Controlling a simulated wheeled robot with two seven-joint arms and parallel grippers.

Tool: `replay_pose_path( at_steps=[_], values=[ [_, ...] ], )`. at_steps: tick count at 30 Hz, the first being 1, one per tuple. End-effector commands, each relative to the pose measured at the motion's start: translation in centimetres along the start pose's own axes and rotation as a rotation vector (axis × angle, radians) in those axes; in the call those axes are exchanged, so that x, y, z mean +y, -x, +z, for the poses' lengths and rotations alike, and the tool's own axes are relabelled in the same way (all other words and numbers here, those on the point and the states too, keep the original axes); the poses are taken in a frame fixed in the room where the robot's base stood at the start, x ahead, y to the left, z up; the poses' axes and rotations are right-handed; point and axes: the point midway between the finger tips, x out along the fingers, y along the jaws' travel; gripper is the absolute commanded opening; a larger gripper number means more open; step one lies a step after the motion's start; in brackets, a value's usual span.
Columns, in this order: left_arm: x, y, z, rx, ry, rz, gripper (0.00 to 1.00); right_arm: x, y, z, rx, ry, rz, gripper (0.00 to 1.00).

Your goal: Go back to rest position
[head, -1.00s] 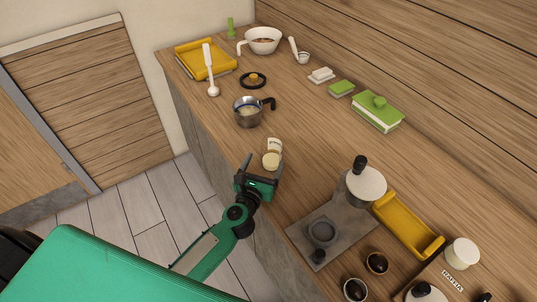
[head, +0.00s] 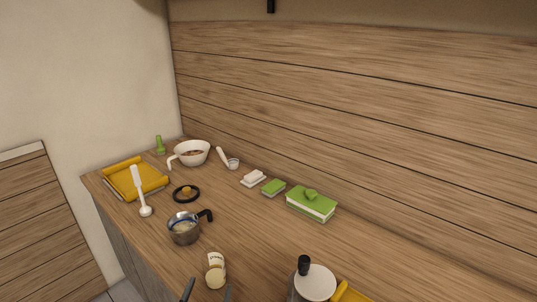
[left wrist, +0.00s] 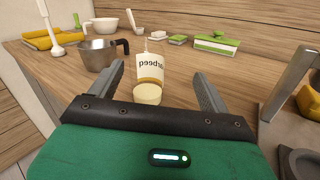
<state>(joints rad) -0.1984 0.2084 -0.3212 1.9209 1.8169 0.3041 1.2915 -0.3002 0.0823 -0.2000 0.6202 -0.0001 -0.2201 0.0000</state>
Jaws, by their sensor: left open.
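My left gripper (head: 207,292) shows only as two dark fingertips at the bottom edge of the head view. In the left wrist view its two grey fingers (left wrist: 160,88) stand wide apart and hold nothing. A small jar with a cream label and pale yellow base (head: 216,271) stands on the wooden counter (head: 250,240), just beyond the fingertips. The jar also shows in the left wrist view (left wrist: 151,70), between and beyond the fingers. My right gripper is in neither view.
A white-lidded pot (head: 316,283) is right of the jar. The wooden wall (head: 380,130) closes the back.

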Motion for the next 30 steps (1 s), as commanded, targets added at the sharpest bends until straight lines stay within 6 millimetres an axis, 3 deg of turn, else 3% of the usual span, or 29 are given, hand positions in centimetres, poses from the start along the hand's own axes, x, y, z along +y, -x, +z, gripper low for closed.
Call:
replay_pose_path(
  at_steps=[4,8,12,16,20,23,30],
  values=[
    [-3.0,1.9,3.2,-0.126,-0.313,-0.157,0.80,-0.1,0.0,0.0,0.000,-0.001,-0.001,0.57],
    [-5.9,4.4,5.0,-0.238,-0.656,-0.308,0.80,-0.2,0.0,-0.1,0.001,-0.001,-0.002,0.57],
    [-8.6,7.4,5.0,-0.332,-1.028,-0.472,0.80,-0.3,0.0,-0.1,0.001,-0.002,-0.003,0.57],
    [-10.1,10.4,3.7,-0.394,-1.370,-0.634,0.80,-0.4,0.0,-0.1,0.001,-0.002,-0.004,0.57],
    [-10.1,13.5,1.5,-0.426,-1.694,-0.819,0.80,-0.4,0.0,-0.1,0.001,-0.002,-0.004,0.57],
    [-9.1,15.9,-0.5,-0.428,-1.925,-0.983,0.80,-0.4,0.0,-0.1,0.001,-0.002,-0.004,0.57],
    [-4.2,21.4,-4.1,-0.365,-2.306,-1.406,0.80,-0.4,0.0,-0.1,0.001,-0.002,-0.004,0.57]
  ],
)
